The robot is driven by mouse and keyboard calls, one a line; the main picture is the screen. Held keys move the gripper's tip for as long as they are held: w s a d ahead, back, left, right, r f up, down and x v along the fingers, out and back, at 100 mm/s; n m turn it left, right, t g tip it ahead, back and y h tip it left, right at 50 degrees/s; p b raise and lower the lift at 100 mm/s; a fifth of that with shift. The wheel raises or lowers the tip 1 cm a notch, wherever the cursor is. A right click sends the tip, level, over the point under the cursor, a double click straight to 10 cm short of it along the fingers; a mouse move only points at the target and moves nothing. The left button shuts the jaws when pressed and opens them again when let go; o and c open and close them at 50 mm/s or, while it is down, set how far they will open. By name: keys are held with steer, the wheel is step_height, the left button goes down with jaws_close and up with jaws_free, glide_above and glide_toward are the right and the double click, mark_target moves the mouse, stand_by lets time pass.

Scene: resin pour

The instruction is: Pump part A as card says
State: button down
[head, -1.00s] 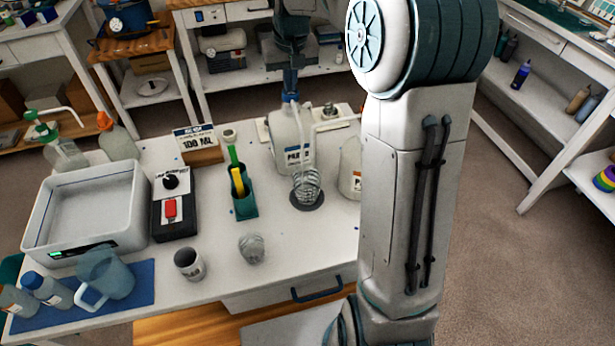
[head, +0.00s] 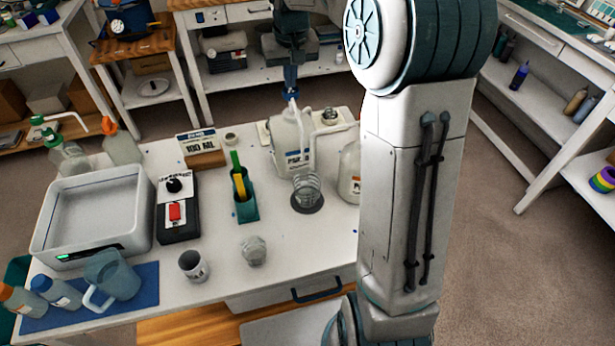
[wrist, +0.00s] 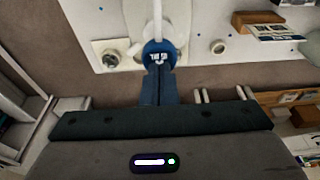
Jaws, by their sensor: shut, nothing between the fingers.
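The white jug (head: 283,132) with a blue-and-white label stands at the back of the table; its label is too small to read surely. Its pump has a white spout. My gripper (head: 291,96) is shut and empty, pointing down at the pump top. In the wrist view my fingertips (wrist: 160,72) are at the blue cap (wrist: 158,52); I cannot tell whether they touch. A ribbed clear cup (head: 306,188) stands on a dark disc in front of the jug. The card (head: 196,141) reads 100 ML. A second jug (head: 349,172) is partly hidden by my arm.
A green holder (head: 245,207) with sticks, a black box with a red switch (head: 177,213), a grey tray (head: 55,215), a grey cup (head: 193,266), a crumpled clear cup (head: 254,251) and a blue pitcher (head: 113,275) stand on the table. The front right tabletop is mostly clear.

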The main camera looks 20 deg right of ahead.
mark_target(291, 91)
steer(key=shift+f, duration=0.15)
steer(key=shift+f+b, duration=1.35)
steer(key=shift+f, duration=0.45)
steer(key=shift+r+p, duration=1.65)
steer(key=shift+r, duration=0.35)
steer(key=shift+f, duration=0.1)
steer(key=shift+f+b, duration=1.4)
steer(key=shift+f, duration=0.55)
steer(key=shift+r+p, duration=1.55)
steer(key=shift+r, duration=0.4)
